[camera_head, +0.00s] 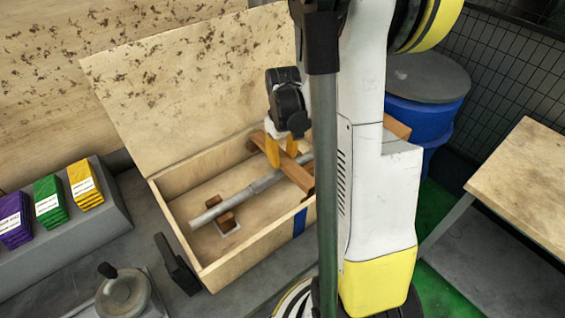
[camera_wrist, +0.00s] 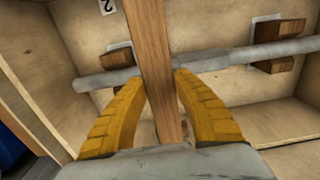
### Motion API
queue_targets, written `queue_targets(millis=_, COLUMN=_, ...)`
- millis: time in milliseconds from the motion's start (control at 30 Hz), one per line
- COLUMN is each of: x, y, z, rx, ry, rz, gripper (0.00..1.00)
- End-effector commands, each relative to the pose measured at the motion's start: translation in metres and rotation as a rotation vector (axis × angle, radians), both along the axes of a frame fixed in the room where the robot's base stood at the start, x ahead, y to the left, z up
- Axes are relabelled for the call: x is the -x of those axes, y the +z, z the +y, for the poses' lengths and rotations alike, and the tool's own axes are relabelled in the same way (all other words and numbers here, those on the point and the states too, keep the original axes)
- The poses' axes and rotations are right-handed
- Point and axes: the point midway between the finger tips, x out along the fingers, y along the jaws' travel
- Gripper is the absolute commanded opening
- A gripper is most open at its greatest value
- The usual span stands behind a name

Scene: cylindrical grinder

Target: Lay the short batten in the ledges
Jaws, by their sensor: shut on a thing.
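The short batten (camera_head: 297,176) is a brown wooden bar. My gripper (camera_head: 281,155) is shut on it from above, one yellow finger on each side. In the wrist view the batten (camera_wrist: 152,40) runs lengthwise between the fingertips (camera_wrist: 160,78) and crosses above the grey shaft (camera_wrist: 222,62). In the head view it spans the open wooden box (camera_head: 172,208) from near the back wall towards the front wall near a blue stripe (camera_head: 300,222). The ledges are not clearly visible. I cannot tell whether the batten's ends touch the walls.
The shaft (camera_head: 210,214) lies along the box on brown cradle blocks (camera_head: 227,222). The box lid (camera_head: 190,85) stands open behind. Coloured packs (camera_head: 50,203) are at left, a handwheel (camera_head: 122,292) at front left, a blue drum (camera_head: 428,95) and wooden table (camera_head: 530,185) at right.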

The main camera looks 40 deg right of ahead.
Motion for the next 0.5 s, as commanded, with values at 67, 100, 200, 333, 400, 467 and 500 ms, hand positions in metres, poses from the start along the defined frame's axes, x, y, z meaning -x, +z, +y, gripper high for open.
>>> queue_targets(millis=67, x=-0.0002, y=-0.0144, z=-0.0001, rx=0.0, ry=0.0, rz=0.0, gripper=0.0)
queue_targets(millis=100, x=-0.0002, y=-0.0163, z=-0.0001, rx=0.0, ry=0.0, rz=0.0, gripper=0.0)
queue_targets(millis=200, x=0.0, y=-0.0148, z=0.0, rx=0.0, ry=0.0, rz=0.0, gripper=0.0)
queue_targets(millis=333, x=0.0001, y=-0.0148, z=0.0, rx=0.0, ry=0.0, rz=0.0, gripper=0.0)
queue_targets(millis=400, x=0.0001, y=-0.0173, z=0.0, rx=0.0, ry=0.0, rz=0.0, gripper=0.0)
queue_targets(millis=467, x=0.0002, y=-0.0196, z=0.0, rx=0.0, ry=0.0, rz=0.0, gripper=0.0)
queue_targets(millis=500, x=0.0002, y=-0.0208, z=0.0, rx=0.0, ry=0.0, rz=0.0, gripper=0.0)
